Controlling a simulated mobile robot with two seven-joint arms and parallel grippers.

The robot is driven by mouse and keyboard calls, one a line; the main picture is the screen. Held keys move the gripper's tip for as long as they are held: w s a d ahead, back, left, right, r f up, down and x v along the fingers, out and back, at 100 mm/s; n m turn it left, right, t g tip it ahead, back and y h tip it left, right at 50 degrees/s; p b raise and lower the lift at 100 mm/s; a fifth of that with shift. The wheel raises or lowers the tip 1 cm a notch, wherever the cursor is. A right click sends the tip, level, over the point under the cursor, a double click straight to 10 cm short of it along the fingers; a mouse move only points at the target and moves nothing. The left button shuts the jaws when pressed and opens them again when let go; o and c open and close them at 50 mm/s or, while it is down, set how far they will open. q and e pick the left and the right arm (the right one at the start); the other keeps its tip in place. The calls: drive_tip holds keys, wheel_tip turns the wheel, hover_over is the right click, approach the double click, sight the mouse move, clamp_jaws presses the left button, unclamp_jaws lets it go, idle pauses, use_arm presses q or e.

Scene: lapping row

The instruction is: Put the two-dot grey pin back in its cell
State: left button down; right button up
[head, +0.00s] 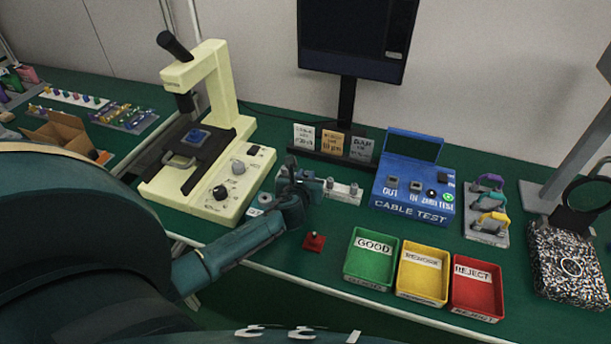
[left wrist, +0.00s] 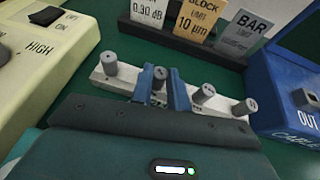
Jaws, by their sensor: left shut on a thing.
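My left gripper (head: 303,186) is over the left part of a pale rack (head: 343,197) between the microscope and the cable tester. In the left wrist view its two blue fingers (left wrist: 161,88) are shut on a grey pin (left wrist: 159,75), which is upright at the rack (left wrist: 125,84). I cannot tell whether the pin is fully seated; its lower end is hidden. Other grey pins stand upright in the rack: one to the left (left wrist: 109,62) and two to the right (left wrist: 203,94) (left wrist: 244,107). The dots on the pin tops are too small to count. My right gripper is out of view.
Label cards (head: 333,141) stand behind the rack. The cream microscope (head: 215,100) is left, the blue cable tester (head: 414,185) right. In front are a small red block (head: 314,241) and green (head: 371,258), yellow (head: 423,275) and red (head: 477,289) trays.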

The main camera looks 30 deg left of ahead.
use_arm(q)
drive_tip(key=c, duration=1.3)
unclamp_jaws()
drive_tip(key=p+v, duration=0.1)
drive_tip(key=v, duration=1.2)
drive_tip(key=shift+d, duration=0.1)
